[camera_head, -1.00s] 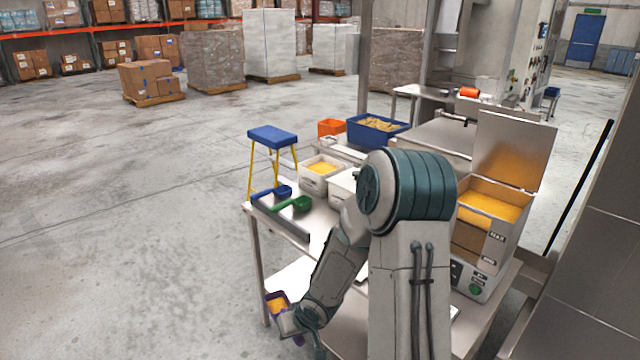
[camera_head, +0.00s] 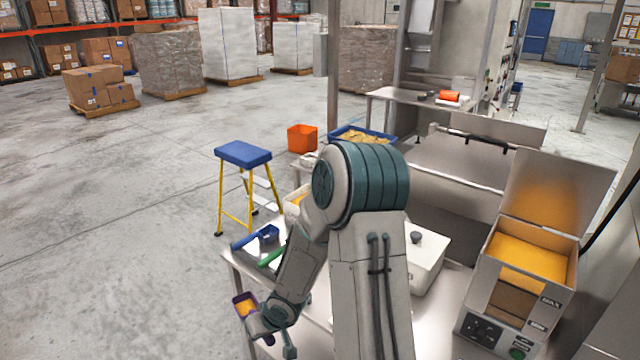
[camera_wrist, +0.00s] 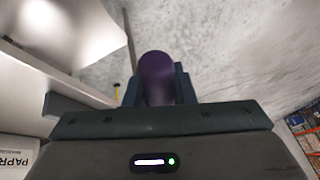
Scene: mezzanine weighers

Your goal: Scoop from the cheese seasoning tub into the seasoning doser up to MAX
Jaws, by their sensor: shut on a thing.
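My gripper (camera_wrist: 155,92) is shut on the purple handle of a scoop (camera_wrist: 157,70). In the head view the purple scoop (camera_head: 244,304) holds orange-yellow powder and is beyond the table's left edge, left of my wrist. The seasoning doser (camera_head: 483,308) stands at the right with its lid raised. Orange powder shows inside it, and MAX and lower marks are beside its front window; the exact level against MAX is hard to read. An open tub with yellow powder (camera_head: 297,202), likely the cheese seasoning tub, is mostly hidden behind my arm.
A blue scoop (camera_head: 267,234) and a green scoop (camera_head: 272,257) lie on the steel table (camera_head: 236,262). A white lidded tub (camera_head: 427,268) stands right of my arm. A label starting "PAPR" (camera_wrist: 16,160) shows in the wrist view. A blue-topped stool (camera_head: 243,154) stands behind; floor at left is clear.

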